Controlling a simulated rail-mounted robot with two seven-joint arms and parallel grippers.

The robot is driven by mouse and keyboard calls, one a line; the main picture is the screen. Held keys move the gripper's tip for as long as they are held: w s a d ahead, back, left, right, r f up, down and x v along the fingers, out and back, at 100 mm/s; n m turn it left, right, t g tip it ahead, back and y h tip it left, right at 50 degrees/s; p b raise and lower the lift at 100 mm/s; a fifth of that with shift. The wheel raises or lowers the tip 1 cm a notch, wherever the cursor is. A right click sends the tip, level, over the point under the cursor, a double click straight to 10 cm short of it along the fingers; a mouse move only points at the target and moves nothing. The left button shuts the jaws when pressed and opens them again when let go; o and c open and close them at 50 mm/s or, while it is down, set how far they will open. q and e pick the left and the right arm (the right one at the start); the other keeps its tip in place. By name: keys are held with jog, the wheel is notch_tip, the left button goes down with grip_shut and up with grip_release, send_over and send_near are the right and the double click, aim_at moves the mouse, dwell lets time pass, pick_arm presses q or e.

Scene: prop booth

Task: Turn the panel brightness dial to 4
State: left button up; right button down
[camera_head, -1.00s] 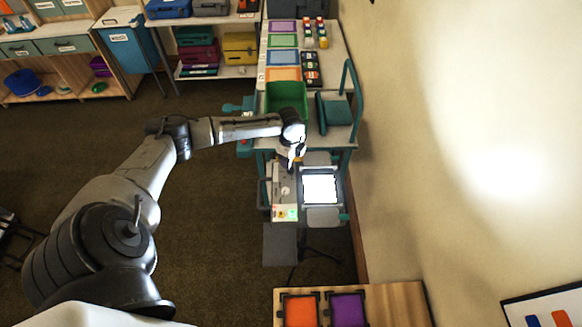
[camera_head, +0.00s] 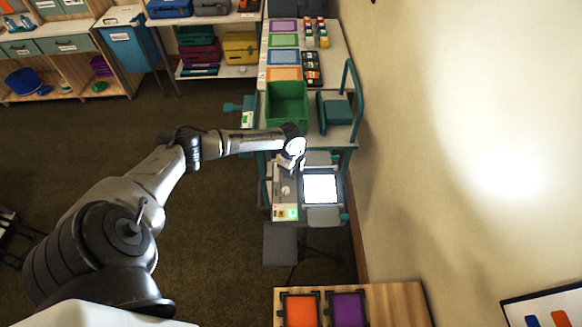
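The lit panel (camera_head: 320,188) is a bright white square in a grey frame on the teal cart. A narrow light control strip (camera_head: 285,205) runs along its left side. A small pale round knob (camera_head: 285,190), which looks like the dial, sits on the strip; its setting is too small to read. A small green light shows near the strip's lower end. My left gripper (camera_head: 295,164) points down over the strip's upper end, above the knob in the picture and apart from it. Its fingers are too small and glaring to tell open from shut. My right gripper is not in view.
A green bin (camera_head: 287,103) stands on the cart just beyond my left wrist. A teal rail (camera_head: 355,100) rises at the cart's right, near the wall. A wooden board with orange and purple squares (camera_head: 405,303) is at the front. Open floor lies left of the cart.

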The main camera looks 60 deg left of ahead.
pick_arm(q)
jog(key=c, duration=0.7)
jog(key=n+p, duration=0.3)
jog(key=shift+r+p, duration=0.25)
jog(key=shift+p, duration=0.05)
jog(key=n+p, duration=0.4)
jog(key=n, duration=0.1)
jog(key=shift+n, duration=0.3)
jog(key=n+p, duration=0.2)
jog(key=n, duration=0.2)
jog(key=shift+f+p, duration=0.1)
jog(key=shift+p, duration=0.2)
jog(key=shift+n, duration=0.3)
jog(key=shift+f, duration=0.1)
jog(key=o, duration=0.9)
jog(key=shift+a, duration=0.1)
jog(key=shift+o, duration=0.2)
